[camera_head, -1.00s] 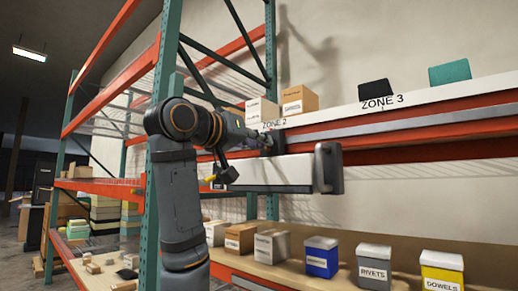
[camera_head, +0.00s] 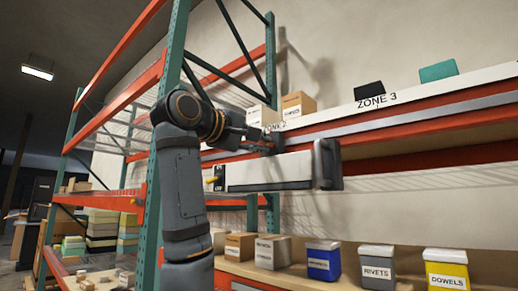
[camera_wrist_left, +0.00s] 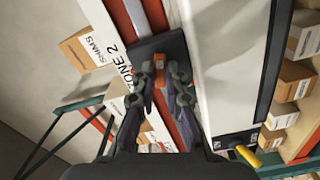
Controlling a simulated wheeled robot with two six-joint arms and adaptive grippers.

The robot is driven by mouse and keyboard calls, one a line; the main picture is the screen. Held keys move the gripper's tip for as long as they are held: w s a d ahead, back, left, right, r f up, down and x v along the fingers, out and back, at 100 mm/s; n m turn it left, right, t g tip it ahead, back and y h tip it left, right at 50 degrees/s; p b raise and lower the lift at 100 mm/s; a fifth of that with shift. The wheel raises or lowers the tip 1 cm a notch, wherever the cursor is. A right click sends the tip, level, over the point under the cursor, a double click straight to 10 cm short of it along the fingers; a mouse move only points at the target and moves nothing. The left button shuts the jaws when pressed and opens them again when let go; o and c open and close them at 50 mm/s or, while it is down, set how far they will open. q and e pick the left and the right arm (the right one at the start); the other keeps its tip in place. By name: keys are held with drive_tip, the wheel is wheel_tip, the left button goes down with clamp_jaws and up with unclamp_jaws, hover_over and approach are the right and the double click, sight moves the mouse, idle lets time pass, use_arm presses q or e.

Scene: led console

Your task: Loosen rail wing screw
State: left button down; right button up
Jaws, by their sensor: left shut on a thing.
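The LED console (camera_head: 270,171) is a long pale box with a dark right end, hung below the Zone 2 shelf edge. It also fills the right of centre in the left wrist view (camera_wrist_left: 222,60). A dark bracket (camera_wrist_left: 150,48) sits on the rail beside the console. My left gripper (camera_wrist_left: 160,82) is shut at this bracket, its two fingers either side of a small orange piece (camera_wrist_left: 159,70), apparently the wing screw, mostly hidden between them. In the head view my left gripper (camera_head: 262,139) is at the console's top back edge. My right gripper is not in view.
A yellow lever (camera_head: 210,181) sticks out at the console's left end. Cartons (camera_head: 297,104) stand on the shelf above. Labelled bins, such as the rivets bin (camera_head: 377,266), stand on the shelf below. A green rack post (camera_head: 151,205) stands close behind my arm.

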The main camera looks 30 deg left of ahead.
use_arm(q)
drive_tip(key=shift+n+b, duration=0.6)
drive_tip(key=shift+n, duration=1)
drive_tip(key=shift+r+n, duration=0.15)
drive_tip(key=shift+n, duration=0.15)
drive_tip(key=c, duration=1.8)
unclamp_jaws()
drive_tip(key=shift+o, duration=0.7)
drive_tip(key=shift+w+d, duration=0.1)
drive_tip(key=shift+w, duration=0.15)
drive_tip(key=s+a, duration=0.1)
drive_tip(key=s, duration=1.1)
drive_tip(key=shift+f, duration=0.2)
